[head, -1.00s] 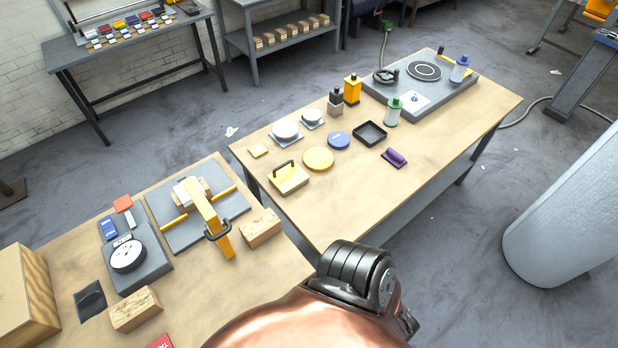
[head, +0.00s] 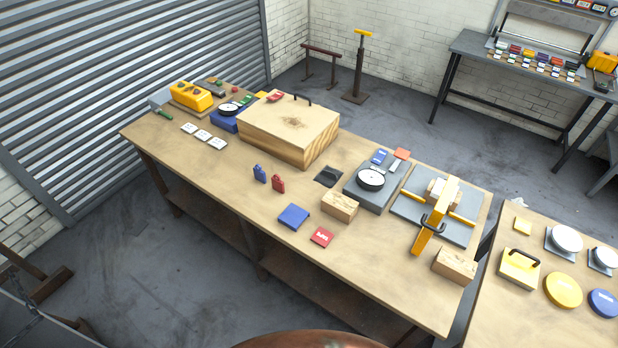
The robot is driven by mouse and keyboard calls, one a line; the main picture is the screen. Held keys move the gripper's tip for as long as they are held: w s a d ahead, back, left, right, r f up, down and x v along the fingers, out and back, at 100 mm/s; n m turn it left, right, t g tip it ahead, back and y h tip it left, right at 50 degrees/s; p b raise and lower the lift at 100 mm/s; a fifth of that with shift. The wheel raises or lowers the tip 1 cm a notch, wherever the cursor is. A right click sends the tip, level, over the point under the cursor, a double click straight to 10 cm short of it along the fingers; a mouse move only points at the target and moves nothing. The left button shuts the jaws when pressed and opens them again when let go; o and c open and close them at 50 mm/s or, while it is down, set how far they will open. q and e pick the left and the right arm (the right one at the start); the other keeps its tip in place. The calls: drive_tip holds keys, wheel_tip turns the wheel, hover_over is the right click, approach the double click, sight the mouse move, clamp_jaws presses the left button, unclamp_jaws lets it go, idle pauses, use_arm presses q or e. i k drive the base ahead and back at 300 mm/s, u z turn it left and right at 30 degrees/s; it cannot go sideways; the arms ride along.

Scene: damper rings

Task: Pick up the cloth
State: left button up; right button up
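I cannot tell for sure which thing is the cloth. A small dark grey piece with an uneven top (head: 328,176) lies flat on the long wooden table, between the wooden box and the grey dial stand. A flat blue square (head: 293,216) lies nearer the table's front edge, with a small red square (head: 321,237) beside it. Neither of my grippers is in view; only a copper-coloured part of me shows at the bottom edge.
The large wooden box (head: 289,129) stands behind the dark piece. The dial stand (head: 371,194), a wooden block (head: 339,207) and a yellow clamp fixture (head: 436,216) stand to its right. The table's front left is clear.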

sight(328, 176)
drive_tip(key=u, duration=1.25)
drive_tip(key=i, duration=1.45)
drive_tip(key=z, duration=3.3)
